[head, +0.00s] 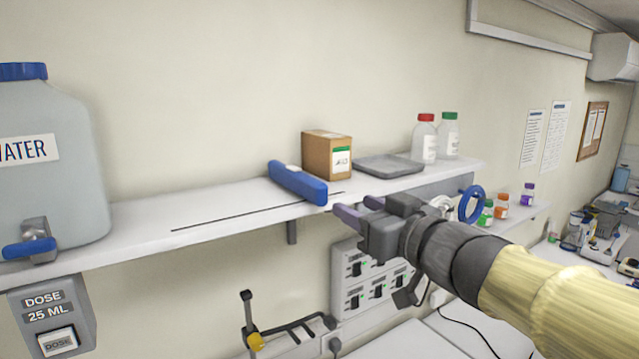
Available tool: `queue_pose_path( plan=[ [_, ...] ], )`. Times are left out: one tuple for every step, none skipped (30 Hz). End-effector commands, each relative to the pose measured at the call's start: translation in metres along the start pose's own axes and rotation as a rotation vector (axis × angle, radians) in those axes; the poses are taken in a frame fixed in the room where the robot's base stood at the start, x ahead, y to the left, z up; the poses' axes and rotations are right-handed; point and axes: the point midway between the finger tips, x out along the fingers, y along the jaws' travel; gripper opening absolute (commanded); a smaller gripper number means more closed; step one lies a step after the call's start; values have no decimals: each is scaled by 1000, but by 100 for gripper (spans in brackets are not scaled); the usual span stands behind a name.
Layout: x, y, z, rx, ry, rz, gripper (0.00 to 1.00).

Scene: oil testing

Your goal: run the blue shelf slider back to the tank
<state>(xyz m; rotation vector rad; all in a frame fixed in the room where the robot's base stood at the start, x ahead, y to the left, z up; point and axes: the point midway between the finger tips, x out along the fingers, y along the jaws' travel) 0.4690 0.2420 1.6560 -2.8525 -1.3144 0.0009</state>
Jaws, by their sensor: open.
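The blue slider (298,183) sits on the white wall shelf (140,228), at the right part of a dark slot (235,217) that runs along the shelf. The grey water tank (45,155), with a blue cap and blue tap, stands at the shelf's left end. My gripper (354,208) is open and empty. Its fingers point left, and in the picture their tips are just right of the slider's near end. I cannot tell whether they touch it.
A cardboard box (327,156), a grey tray (388,167) and capped bottles (424,139) stand on the shelf right of the slider. A dose unit (52,315) hangs below the tank. The shelf between slider and tank is clear.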

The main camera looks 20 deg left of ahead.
Motion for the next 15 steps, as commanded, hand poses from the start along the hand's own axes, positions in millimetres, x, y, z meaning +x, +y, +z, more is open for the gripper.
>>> queue_pose_path(
  plan=[
    [11,0,-1,0,-2,-3,45],
    [16,-1,-1,1,-2,-3,45],
    [23,-1,-1,0,-3,-4,45],
    [28,-1,-1,1,-2,-4,45],
    [34,-1,-2,0,-2,-3,45],
    [40,-1,-1,1,-3,-2,45],
    [46,-1,-1,1,-3,-2,45],
    [51,-1,-1,1,-3,-2,45],
    [58,-1,-2,1,-2,-2,45],
    [63,-1,-2,1,-2,-3,45],
    [68,-1,-2,1,-2,-3,45],
    [75,-1,-2,0,-2,-3,45],
    [80,-1,-1,1,-3,-2,45],
    [85,-1,-2,0,-1,-2,45],
    [92,-1,-2,0,-2,-3,45]
  ],
)
